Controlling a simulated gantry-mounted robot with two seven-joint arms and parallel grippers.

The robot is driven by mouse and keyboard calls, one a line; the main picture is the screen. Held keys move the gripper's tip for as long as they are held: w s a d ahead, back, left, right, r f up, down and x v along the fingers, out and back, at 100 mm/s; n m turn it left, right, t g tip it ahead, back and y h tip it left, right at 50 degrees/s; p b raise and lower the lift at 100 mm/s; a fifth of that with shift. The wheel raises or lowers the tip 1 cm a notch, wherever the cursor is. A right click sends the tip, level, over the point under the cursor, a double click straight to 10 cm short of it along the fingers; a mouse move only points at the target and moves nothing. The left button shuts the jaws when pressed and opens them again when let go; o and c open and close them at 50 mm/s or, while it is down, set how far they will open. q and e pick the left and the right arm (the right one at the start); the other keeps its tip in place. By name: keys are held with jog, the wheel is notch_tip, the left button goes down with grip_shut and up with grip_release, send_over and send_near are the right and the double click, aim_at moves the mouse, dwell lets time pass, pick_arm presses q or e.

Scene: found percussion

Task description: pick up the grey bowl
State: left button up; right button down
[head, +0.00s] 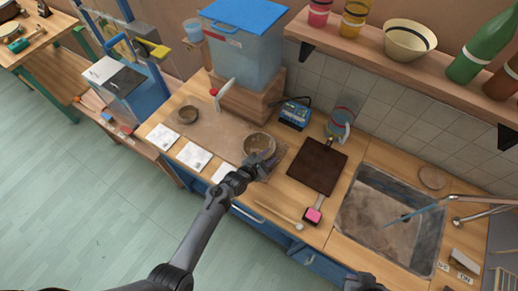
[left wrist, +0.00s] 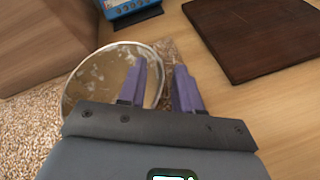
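The grey bowl (head: 259,143), round and open-topped with a mottled inside, stands on the worktop near the edge of a brownish mat. It also shows in the left wrist view (left wrist: 98,84), partly hidden by my gripper. My left gripper (head: 268,164) is at the bowl's near right rim. In the left wrist view its two purple fingers (left wrist: 161,85) are apart, one over the bowl's inside and the other just outside the rim. Whether they touch the rim is not clear. A dark part of my right arm shows at the bottom edge of the head view; its fingers cannot be made out.
A smaller bowl (head: 188,115) stands on the mat (head: 222,126) to the left. A dark brown board (head: 317,166) lies to the right, before the sink (head: 385,222). A blue device (head: 295,113) and a wooden block (head: 243,102) bearing a blue-lidded bin (head: 243,45) stand behind.

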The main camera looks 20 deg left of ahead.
pick_arm(q)
jog(key=shift+w, duration=0.1)
grip_shut()
dwell(0.4)
